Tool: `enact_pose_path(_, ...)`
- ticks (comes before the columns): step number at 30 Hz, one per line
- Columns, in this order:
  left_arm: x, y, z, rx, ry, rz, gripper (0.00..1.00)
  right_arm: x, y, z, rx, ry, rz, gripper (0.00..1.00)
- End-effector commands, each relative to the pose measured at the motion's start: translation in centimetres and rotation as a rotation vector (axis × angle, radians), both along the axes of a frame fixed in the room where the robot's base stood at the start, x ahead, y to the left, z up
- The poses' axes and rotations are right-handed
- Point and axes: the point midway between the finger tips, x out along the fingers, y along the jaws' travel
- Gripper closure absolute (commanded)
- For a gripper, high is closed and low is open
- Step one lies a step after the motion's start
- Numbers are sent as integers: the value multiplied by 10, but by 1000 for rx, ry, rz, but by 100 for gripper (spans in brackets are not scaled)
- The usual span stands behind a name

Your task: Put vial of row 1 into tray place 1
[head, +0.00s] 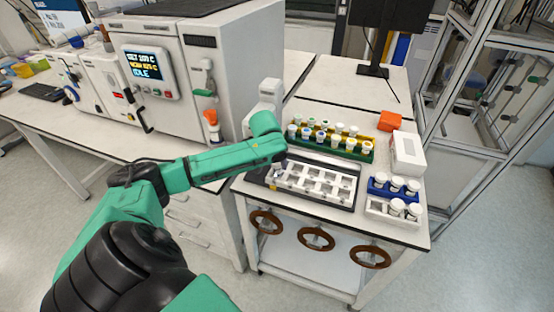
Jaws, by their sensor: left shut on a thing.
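My left gripper (277,168) reaches in from the left, over the left end of the white tray (318,184). It is shut on a vial that is mostly hidden; a small yellowish part (273,187) shows just below the fingers. I cannot tell whether the vial is inside a tray place or just above it. The tray has two rows of square openings, and those in view look empty. Behind it, a green rack (345,152) holds several vials with white, yellow and bluish caps. My right gripper is not in view.
A blue rack (378,192) and a white rack (376,208) with white-capped jars stand to the right. Behind them are a white box (408,150) and an orange block (389,121). The large reactor cabinet (235,65) stands at left. The back bench is mostly clear.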

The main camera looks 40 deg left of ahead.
Motion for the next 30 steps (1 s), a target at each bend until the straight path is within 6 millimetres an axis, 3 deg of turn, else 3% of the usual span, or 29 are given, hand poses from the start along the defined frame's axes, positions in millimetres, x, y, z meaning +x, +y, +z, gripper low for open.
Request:
enact_pose_path(23,0,0,-19,0,0,0,100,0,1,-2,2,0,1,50)
enact_pose_path(24,0,0,-19,0,0,0,38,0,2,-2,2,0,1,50)
enact_pose_path(26,0,0,-19,0,0,0,18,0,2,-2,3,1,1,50)
enact_pose_path(30,0,0,-19,2,1,1,18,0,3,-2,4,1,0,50)
